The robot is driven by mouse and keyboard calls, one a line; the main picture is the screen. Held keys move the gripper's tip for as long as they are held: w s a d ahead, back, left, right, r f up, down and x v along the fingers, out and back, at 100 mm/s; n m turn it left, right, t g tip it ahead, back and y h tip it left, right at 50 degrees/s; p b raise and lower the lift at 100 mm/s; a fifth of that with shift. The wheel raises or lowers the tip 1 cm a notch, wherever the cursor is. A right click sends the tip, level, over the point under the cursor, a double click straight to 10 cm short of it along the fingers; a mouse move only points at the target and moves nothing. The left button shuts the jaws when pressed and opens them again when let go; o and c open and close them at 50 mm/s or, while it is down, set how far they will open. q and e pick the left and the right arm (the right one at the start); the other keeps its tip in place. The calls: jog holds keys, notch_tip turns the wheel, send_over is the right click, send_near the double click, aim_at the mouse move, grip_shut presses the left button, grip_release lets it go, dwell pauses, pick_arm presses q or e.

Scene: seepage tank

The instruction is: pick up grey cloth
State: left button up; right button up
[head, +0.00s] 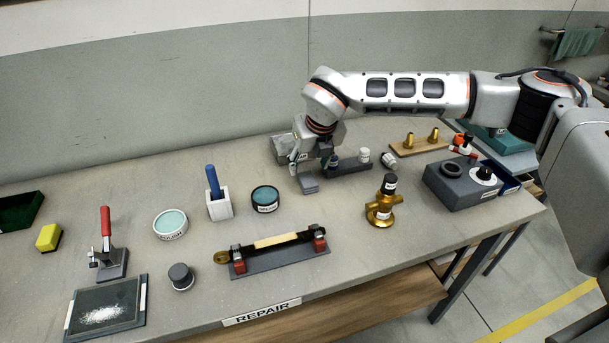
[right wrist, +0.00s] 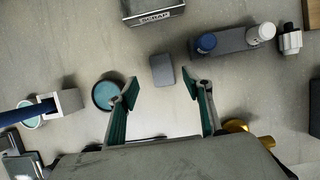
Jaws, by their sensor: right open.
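A small folded grey cloth (right wrist: 162,69) lies flat on the bench; in the head view it shows as a small grey patch (head: 309,187) just below my right gripper (head: 307,171), which partly hides it. In the right wrist view the two green-padded fingers of my right gripper (right wrist: 160,86) are spread wide. The cloth lies between and slightly beyond the fingertips there, with bare bench on both sides. Nothing is held. I cannot tell the exact height of the fingertips above the bench. My left gripper is not in view.
A scrap bin (right wrist: 153,10) stands behind the cloth. A dark rack (right wrist: 222,41) with capped bottles is to the right, a teal tin (right wrist: 105,94) to the left. A brass valve (head: 381,212) stands nearer the front right. Bench around the cloth is clear.

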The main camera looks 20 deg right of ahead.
aim_at(308, 179)
jog(key=x, duration=0.6)
jog(key=shift+s+d+f+p, duration=0.25)
jog(key=shift+f+p, duration=0.15)
jog(key=shift+f, duration=0.15)
jog(key=shift+c, duration=0.4)
jog(key=c, duration=0.9)
